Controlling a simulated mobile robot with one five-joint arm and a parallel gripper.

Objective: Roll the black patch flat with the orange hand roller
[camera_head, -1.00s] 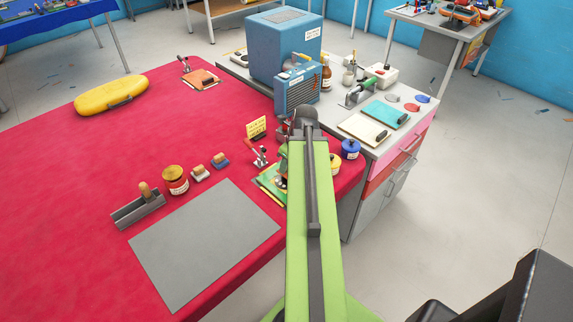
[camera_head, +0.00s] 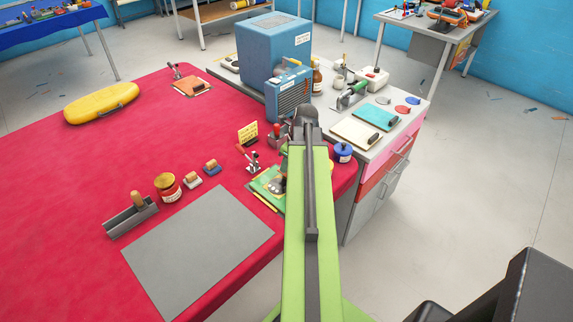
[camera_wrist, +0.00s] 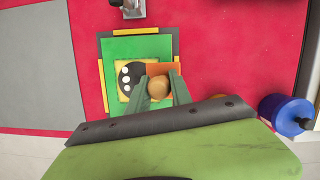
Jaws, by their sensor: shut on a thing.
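The green board (camera_wrist: 112,50) lies on the red table, edged with yellow and dark strips. On it is a yellow piece (camera_wrist: 122,62) with the black patch (camera_wrist: 122,80), which shows white spots. The orange hand roller (camera_wrist: 154,69) shows as an orange block with a round wooden knob, right of the patch and partly overlapping it in view. My gripper (camera_wrist: 158,86) is shut on the knob. I cannot tell whether the roller touches the patch. In the head view my arm hides part of the green board (camera_head: 262,184).
A metal clamp (camera_wrist: 130,8) stands behind the board. A blue pot (camera_wrist: 285,115) is at right. A grey mat (camera_head: 198,245) lies to the left, with a red-labelled jar (camera_head: 168,187) behind it. The blue machine (camera_head: 272,60) stands behind on the workbench.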

